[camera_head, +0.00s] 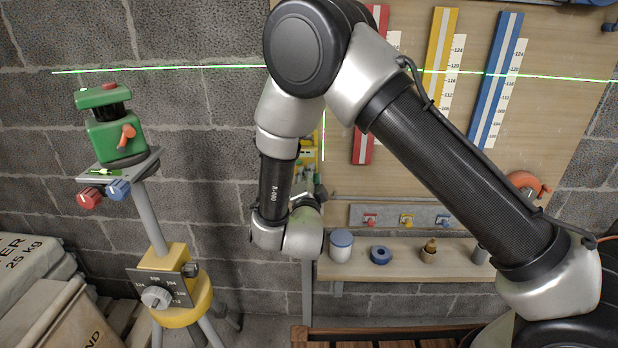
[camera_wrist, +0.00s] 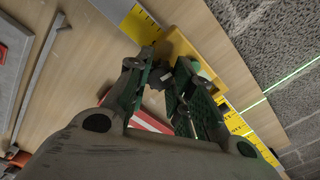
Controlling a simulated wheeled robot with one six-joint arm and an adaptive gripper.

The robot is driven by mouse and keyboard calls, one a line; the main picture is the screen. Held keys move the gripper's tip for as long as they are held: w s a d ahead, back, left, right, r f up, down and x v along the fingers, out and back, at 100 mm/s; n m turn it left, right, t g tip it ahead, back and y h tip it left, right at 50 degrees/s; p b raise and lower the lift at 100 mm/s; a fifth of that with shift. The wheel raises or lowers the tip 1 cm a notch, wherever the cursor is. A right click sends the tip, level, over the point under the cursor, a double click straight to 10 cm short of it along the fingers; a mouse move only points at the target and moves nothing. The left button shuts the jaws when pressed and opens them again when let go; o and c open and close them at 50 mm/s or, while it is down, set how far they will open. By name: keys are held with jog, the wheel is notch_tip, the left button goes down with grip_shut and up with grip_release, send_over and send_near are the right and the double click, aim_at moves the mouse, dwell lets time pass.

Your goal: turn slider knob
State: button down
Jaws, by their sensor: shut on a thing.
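My gripper (camera_wrist: 162,75) shows in the wrist view with its dark green fingers at a yellow slider block (camera_wrist: 180,48) on a yellow scale strip (camera_wrist: 128,18). The fingers are closed on a small knob between their tips. The knob is mostly hidden by the fingers, so its angle cannot be told. In the head view the yellow slider (camera_head: 308,152) shows just beyond my forearm, and my gripper (camera_head: 305,185) is partly hidden by my wrist.
A green laser level (camera_head: 116,140) stands on a tripod (camera_head: 148,215) at left, casting green lines on the block wall and board. Red, yellow (camera_head: 440,60) and blue (camera_head: 497,75) scale strips hang on the board. A shelf (camera_head: 400,262) holds small items below.

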jog(key=n, duration=1.4)
dwell(0.4)
jog(key=c, duration=1.2)
grip_release()
jog(key=s, duration=1.2)
jog(key=shift+a, duration=0.2)
